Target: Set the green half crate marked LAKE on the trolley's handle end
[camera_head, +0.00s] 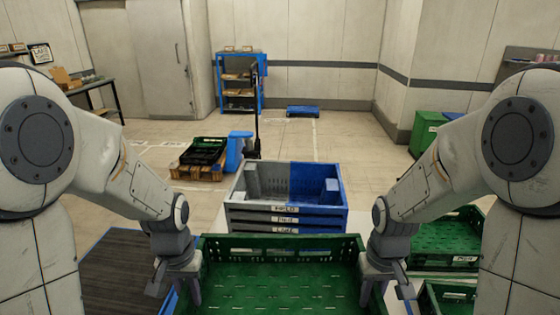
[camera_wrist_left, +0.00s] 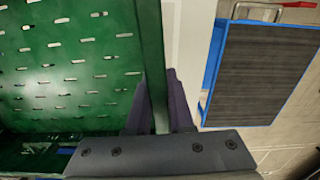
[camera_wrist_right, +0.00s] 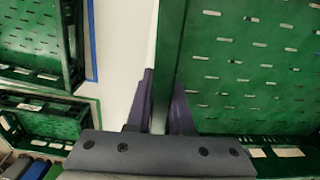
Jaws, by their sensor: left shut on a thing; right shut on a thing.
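A green crate (camera_head: 283,285) with a slotted floor is held in front of me between both arms; no marking on it can be read. My left gripper (camera_head: 183,287) is shut on its left wall, and this wall shows between the fingers in the left wrist view (camera_wrist_left: 155,105). My right gripper (camera_head: 378,287) is shut on its right wall, also seen in the right wrist view (camera_wrist_right: 167,105). The trolley (camera_head: 125,262), a dark ribbed deck with a blue edge, is to the left of the crate. Its red handle (camera_wrist_left: 298,5) shows in the left wrist view.
A stack of grey and blue crates (camera_head: 285,219) stands just beyond the held crate. More green crates (camera_head: 448,248) lie to the right, also in the right wrist view (camera_wrist_right: 35,45).

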